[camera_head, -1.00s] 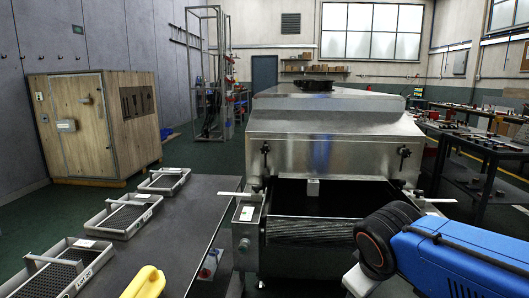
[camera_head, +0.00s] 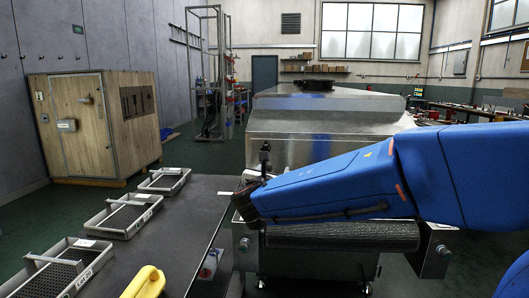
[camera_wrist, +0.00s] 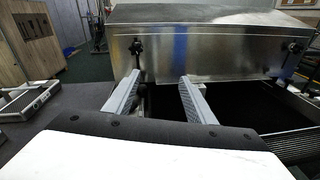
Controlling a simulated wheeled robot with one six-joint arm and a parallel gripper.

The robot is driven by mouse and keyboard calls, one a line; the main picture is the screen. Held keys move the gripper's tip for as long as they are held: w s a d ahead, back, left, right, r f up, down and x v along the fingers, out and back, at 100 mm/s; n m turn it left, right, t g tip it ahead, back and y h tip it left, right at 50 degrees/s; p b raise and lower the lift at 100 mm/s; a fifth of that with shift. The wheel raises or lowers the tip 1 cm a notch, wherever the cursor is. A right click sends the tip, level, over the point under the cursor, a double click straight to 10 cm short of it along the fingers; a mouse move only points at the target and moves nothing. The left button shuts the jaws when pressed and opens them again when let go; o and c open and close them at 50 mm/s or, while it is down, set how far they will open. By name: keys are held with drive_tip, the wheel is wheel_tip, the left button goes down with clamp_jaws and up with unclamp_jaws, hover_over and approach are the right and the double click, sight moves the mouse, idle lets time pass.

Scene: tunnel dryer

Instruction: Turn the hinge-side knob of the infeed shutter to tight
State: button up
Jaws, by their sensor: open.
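The infeed shutter is the metal front of the dryer hood (camera_head: 290,152), also in the wrist view (camera_wrist: 215,55). Its left black knob (camera_head: 265,152) stands on a rod; it shows in the wrist view (camera_wrist: 136,47) just above my left fingertip. Its right knob (camera_wrist: 292,47) shows in the wrist view and is hidden by my arm in the head view. I cannot tell which knob is hinge-side, nor how tight either is. My gripper (camera_wrist: 160,78) is open and empty, pointing at the shutter, apart from the left knob as far as I can see.
The conveyor belt (camera_head: 340,236) runs below the hood. A dark table (camera_head: 190,215) on the left holds several mesh trays (camera_head: 125,216) and a yellow object (camera_head: 145,283). A wooden cabinet (camera_head: 95,125) stands behind. The dark infeed opening (camera_wrist: 220,105) lies below the shutter.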

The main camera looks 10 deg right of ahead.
sight(265, 149)
drive_tip(key=w+a+r+n+t+y, duration=0.1)
drive_tip(key=w+a+n, duration=0.1)
drive_tip(key=a+n, duration=0.15)
drive_tip(key=shift+m, duration=0.35)
drive_tip(key=x, duration=1.1)
drive_tip(key=a+x, duration=0.1)
drive_tip(key=x, duration=0.5)
drive_tip(key=shift+w+r, duration=0.15)
drive_tip(key=shift+w, duration=0.1)
drive_tip(key=c, duration=1)
